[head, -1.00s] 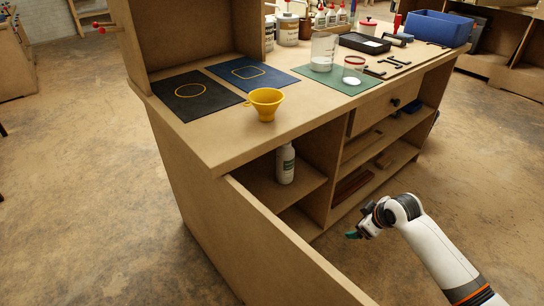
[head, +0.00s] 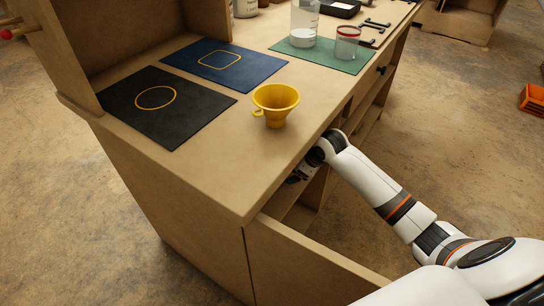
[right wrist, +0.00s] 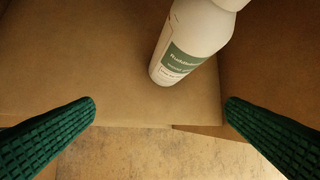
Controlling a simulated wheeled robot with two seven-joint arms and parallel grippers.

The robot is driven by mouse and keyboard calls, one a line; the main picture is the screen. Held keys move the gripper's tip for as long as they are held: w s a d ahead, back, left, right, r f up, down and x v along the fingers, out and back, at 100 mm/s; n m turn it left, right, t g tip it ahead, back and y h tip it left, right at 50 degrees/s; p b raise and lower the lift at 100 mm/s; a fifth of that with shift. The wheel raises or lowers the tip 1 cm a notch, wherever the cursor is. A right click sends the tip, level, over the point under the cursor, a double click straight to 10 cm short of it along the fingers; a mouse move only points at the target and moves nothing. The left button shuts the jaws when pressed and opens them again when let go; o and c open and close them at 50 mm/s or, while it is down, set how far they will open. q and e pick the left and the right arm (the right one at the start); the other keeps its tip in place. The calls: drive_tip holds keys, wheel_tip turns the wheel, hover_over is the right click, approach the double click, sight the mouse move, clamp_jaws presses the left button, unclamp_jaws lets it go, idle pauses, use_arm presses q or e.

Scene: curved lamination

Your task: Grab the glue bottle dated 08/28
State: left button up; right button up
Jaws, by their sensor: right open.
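A white bottle (right wrist: 190,40) with a green label stands on a shelf (right wrist: 90,60) inside the cabinet, in the right wrist view. Its top is cut off by the frame, and I cannot read a date on it. In the head view the worktop hides it. My right gripper (right wrist: 161,104) is open, its two green fingers spread wide with nothing between the tips. The bottle is ahead of the fingertips and apart from them. In the head view the right gripper (head: 297,177) is at the cabinet opening, partly hidden under the worktop edge. My left gripper is not in view.
An open cabinet door (head: 300,262) stands below and left of my right arm. On the worktop (head: 225,170) are a yellow funnel (head: 275,102), a black mat (head: 190,115), a blue mat (head: 245,75), and a green mat (head: 345,62) with a beaker (head: 304,22) and jar (head: 346,42).

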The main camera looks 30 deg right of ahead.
drive_tip(key=w+a+f+b, duration=0.1)
drive_tip(key=w+b, duration=0.1)
drive_tip(key=w, duration=0.9)
drive_tip(key=shift+a+b, duration=0.3)
drive_tip(key=shift+b, duration=0.05)
drive_tip(key=c, duration=1.9)
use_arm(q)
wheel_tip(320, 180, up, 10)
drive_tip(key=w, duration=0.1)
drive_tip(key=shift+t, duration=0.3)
use_arm(e)
drive_tip(key=shift+c, duration=0.2)
